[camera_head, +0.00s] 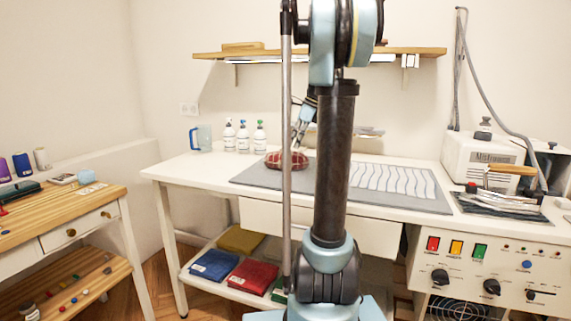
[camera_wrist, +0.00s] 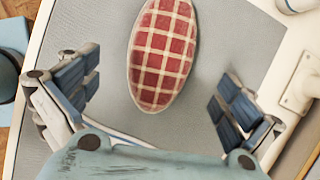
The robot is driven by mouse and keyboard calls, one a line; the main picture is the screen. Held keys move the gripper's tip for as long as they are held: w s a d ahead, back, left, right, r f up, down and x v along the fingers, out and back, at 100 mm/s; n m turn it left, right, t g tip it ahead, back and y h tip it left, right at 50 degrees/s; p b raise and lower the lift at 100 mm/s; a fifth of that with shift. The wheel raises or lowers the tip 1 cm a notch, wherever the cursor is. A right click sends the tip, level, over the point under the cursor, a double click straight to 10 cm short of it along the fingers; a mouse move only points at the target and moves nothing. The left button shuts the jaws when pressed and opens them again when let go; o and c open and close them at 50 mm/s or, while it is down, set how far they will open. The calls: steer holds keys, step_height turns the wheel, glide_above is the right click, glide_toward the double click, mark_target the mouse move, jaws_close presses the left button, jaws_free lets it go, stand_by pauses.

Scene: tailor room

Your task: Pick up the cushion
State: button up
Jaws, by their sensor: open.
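The cushion (camera_wrist: 161,55) is an oval pad in red and cream plaid. In the wrist view it lies on a grey mat (camera_wrist: 232,40), at the top middle of the picture. In the head view the cushion (camera_head: 287,160) lies on the mat (camera_head: 252,174) on the white table, partly hidden behind my arm's parts. My gripper (camera_wrist: 157,95) is open, with its two dark-padded fingers spread wide to the left and right. The near end of the cushion reaches towards the space between them. Neither finger touches it. In the head view my gripper (camera_head: 303,123) shows just above the cushion, mostly hidden by my arm.
A striped white sheet (camera_head: 392,181) lies on the mat's right side. A white machine (camera_head: 482,160) stands at the right. A wooden shelf (camera_head: 225,53) hangs above.

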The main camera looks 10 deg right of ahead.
mark_target(290, 152)
steer(key=x, duration=0.3)
steer(key=shift+a+f, duration=0.1)
steer(key=shift+f, duration=0.05)
steer(key=shift+w+x, duration=0.15)
steer(key=shift+x, duration=1.15)
steer(key=shift+w+x, duration=0.1)
steer(key=shift+x, duration=1.2)
steer(key=shift+a, duration=0.1)
steer(key=shift+c, duration=0.2)
steer(key=c, duration=1.5)
